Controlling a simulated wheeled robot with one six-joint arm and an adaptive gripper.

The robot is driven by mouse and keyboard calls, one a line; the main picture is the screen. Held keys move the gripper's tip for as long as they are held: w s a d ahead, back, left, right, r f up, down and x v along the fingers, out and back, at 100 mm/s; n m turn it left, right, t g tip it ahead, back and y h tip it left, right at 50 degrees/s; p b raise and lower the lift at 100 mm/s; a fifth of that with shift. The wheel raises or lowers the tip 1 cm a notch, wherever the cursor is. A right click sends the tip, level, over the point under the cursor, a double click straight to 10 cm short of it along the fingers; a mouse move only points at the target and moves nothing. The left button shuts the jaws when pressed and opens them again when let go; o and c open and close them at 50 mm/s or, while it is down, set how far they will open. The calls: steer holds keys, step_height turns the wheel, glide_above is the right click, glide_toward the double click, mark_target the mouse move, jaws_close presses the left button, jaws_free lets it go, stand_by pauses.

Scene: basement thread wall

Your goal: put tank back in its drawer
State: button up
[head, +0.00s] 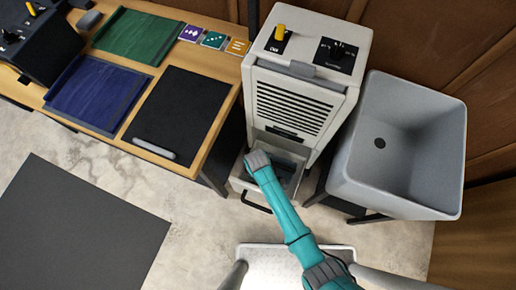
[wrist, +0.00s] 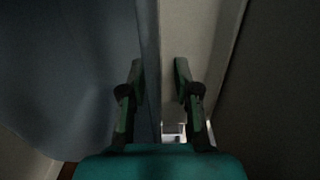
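The drawer (head: 241,180) at the foot of the pale grey louvred machine (head: 294,100) is pulled out, with a dark handle on its front. A dark grey-blue interior shows behind my arm; I cannot tell whether the tank is in it. My teal arm reaches down over the drawer in the head view, and its fingers are hidden there. In the wrist view my gripper (wrist: 159,75) has its two fingers apart, with nothing clearly held between them. A blue-grey surface fills the left and a pale upright panel stands ahead; I cannot tell what they belong to.
An empty grey sink (head: 410,130) stands right of the machine, close beside it. A dark mat (head: 85,230) lies on the open floor at lower left.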

step_height(320, 180, up, 12)
stand_by(0.6)
steer(key=shift+a+r, duration=0.1)
steer(key=shift+r, duration=0.1)
